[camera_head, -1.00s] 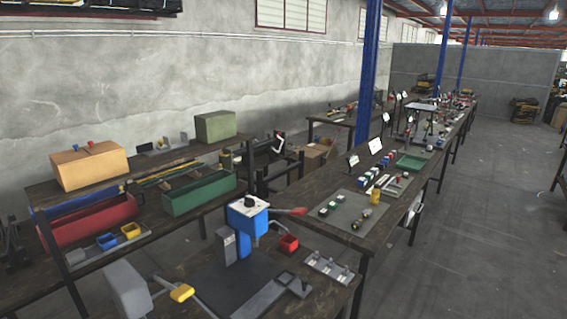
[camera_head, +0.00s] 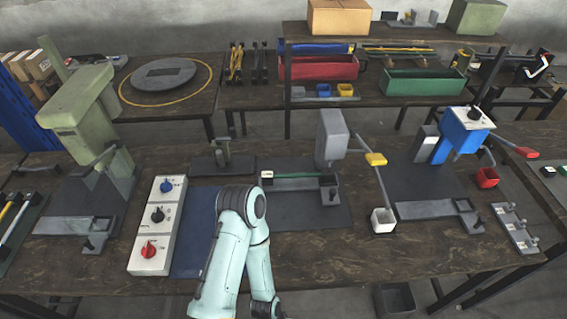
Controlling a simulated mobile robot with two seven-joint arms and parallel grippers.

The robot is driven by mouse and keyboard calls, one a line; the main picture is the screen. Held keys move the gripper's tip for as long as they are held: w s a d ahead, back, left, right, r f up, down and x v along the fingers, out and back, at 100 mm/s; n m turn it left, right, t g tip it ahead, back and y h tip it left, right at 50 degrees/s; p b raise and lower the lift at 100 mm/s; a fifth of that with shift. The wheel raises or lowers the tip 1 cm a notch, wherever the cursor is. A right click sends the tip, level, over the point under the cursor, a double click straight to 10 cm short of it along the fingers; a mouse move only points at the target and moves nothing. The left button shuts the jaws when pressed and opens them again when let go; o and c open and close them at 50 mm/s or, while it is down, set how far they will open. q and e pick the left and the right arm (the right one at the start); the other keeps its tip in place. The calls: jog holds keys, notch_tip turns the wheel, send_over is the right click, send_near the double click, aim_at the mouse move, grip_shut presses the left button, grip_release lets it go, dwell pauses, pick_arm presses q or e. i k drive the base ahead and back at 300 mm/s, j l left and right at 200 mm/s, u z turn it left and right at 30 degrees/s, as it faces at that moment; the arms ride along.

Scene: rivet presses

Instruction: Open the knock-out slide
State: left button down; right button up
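Three presses stand along the bench in the head view: a pale green press (camera_head: 85,120) at the left, a grey press (camera_head: 331,135) in the middle and a blue press (camera_head: 462,132) at the right. Each has a grey slide-like bar with a dark upright knob at its base: the left bar (camera_head: 62,226), the middle bar (camera_head: 292,184) and the right bar (camera_head: 425,209). I cannot tell which is the knock-out slide, or whether any is open. One pale arm of mine rises in front of the bench; no gripper fingers show.
A white panel with blue, black and red knobs (camera_head: 154,232) lies beside a blue mat (camera_head: 195,235). A small rack (camera_head: 515,229) is at the right. Shelves with bins stand behind.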

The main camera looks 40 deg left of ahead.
aim_at(328, 191)
jog(key=u, duration=0.6)
jog(key=k+u, duration=0.3)
jog(key=i+j, duration=0.05)
jog(key=i, duration=0.05)
